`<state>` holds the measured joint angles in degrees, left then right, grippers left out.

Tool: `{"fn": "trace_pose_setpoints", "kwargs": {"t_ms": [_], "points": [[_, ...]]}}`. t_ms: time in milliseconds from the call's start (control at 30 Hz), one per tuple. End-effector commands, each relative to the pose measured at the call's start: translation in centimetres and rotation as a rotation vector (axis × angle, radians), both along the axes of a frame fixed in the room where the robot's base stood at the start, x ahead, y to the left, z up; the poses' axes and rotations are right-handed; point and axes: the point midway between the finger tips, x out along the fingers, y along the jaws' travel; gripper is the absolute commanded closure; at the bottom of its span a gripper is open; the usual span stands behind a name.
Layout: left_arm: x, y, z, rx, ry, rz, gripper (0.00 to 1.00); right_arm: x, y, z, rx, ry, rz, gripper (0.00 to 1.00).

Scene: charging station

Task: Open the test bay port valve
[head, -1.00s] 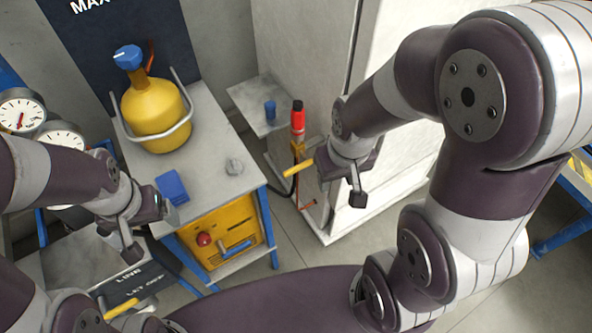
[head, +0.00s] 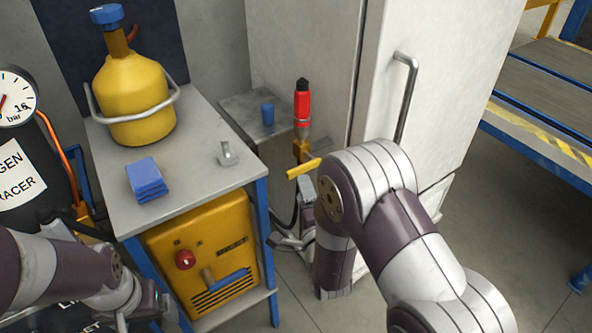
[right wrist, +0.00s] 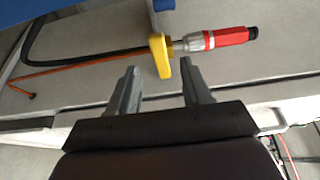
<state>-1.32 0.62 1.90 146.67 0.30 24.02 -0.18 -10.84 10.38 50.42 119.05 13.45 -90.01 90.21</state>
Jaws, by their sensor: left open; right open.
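A yellow valve lever (head: 304,168) sticks out below an upright red coupling with a black cap (head: 302,100), beside the white cabinet. My right gripper (head: 288,240) is low beneath the lever, partly hidden by its own arm. In the right wrist view the right gripper (right wrist: 158,78) is open and empty. There the lever (right wrist: 160,56) lies just ahead of the gap between the fingers, with the red coupling (right wrist: 225,38) to its right. I cannot tell whether they touch. My left gripper (head: 140,312) is open at the bottom left, away from this valve.
A grey bench (head: 190,197) holds a yellow flask (head: 135,100), a folded blue cloth (head: 147,179) and a small metal hook. The white cabinet (head: 450,70) stands right of the valve.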

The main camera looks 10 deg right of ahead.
Motion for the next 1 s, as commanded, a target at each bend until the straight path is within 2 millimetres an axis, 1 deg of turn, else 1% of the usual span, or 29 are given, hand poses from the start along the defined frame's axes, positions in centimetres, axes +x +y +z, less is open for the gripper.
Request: {"fn": "trace_pose_setpoints", "kwargs": {"t_ms": [33,100,200,333,400,500,733,767,800,900,1000], "points": [[0.0,0.0,-0.4,0.0,0.0,0.0,0.13,1.3,-0.1,-0.2,0.0,-0.002,-0.002,0.51],[0.0,0.0,-0.8,0.0,0.0,0.0,0.13,3.2,-0.2,-0.3,-0.001,-0.002,-0.001,0.51],[0.0,0.0,-1.1,0.0,0.0,0.0,0.13,5.6,-0.3,-0.3,-0.002,-0.001,0.0,0.51],[0.0,0.0,-1.5,0.0,0.0,0.0,0.13,8.0,-0.4,-0.2,-0.003,0.001,0.0,0.51],[0.0,0.0,-1.6,0.0,0.0,0.0,0.13,8.8,-0.4,-0.2,-0.004,0.002,0.0,0.51],[0.0,0.0,-1.6,0.0,0.0,0.0,0.13,9.3,-0.4,-0.1,-0.004,0.002,0.001,0.51],[0.0,0.0,-1.6,0.0,0.0,0.0,0.13,9.4,-0.4,-0.1,-0.004,0.003,0.001,0.51],[0.0,0.0,-1.6,0.0,0.0,0.0,0.13,9.4,-0.4,-0.1,-0.004,0.003,0.001,0.58],[0.0,0.0,-1.6,0.0,0.0,0.0,0.13,9.4,-0.4,-0.1,-0.004,0.003,0.001,0.71],[0.0,0.0,-1.6,0.0,0.0,0.0,0.13,9.4,-0.4,-0.1,-0.004,0.003,0.001,1.0],[0.0,0.0,-1.6,0.0,0.0,0.0,0.13,9.4,-0.4,-0.1,-0.004,0.003,0.001,1.0]]}}
